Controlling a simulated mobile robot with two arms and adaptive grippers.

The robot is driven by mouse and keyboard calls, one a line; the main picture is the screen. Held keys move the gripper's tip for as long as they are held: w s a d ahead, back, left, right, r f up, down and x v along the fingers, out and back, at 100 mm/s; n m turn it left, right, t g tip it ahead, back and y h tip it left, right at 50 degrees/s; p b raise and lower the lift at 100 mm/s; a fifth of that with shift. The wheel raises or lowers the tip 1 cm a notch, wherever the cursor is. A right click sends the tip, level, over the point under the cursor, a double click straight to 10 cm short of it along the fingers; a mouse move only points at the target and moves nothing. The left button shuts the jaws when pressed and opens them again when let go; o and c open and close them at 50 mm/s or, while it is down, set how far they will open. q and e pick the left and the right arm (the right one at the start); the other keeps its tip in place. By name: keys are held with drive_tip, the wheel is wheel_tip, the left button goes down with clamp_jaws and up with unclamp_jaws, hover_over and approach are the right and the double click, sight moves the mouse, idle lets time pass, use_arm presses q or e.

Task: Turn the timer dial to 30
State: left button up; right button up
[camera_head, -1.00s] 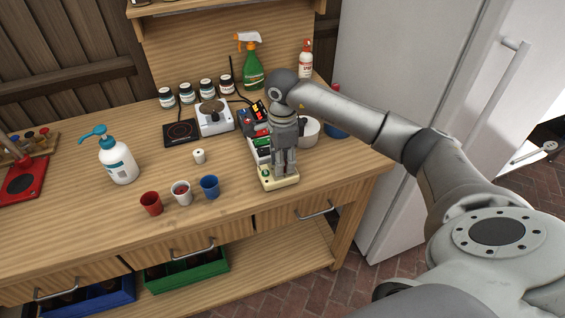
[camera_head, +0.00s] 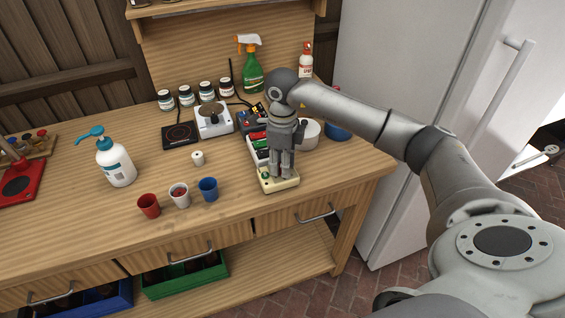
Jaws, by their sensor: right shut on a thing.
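A cream-coloured device (camera_head: 287,186), which looks like the timer, lies near the front right of the wooden table. My right gripper (camera_head: 281,174) points down onto it, with its fingertips at the top of the device. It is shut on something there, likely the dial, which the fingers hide. The dial's marks and setting cannot be read. A small green spot shows on the device left of the fingers. My left gripper is not in view.
Behind the device are a strip of coloured items (camera_head: 257,148), a white bowl (camera_head: 308,134) and a green spray bottle (camera_head: 251,72). Red (camera_head: 149,205), white (camera_head: 180,195) and blue (camera_head: 208,189) cups stand to its left. The front table edge is close.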

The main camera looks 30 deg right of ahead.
idle(0.3)
drive_tip(key=o, duration=1.1)
drive_tip(key=shift+c, duration=0.2)
wheel_tip(320, 180, up, 12)
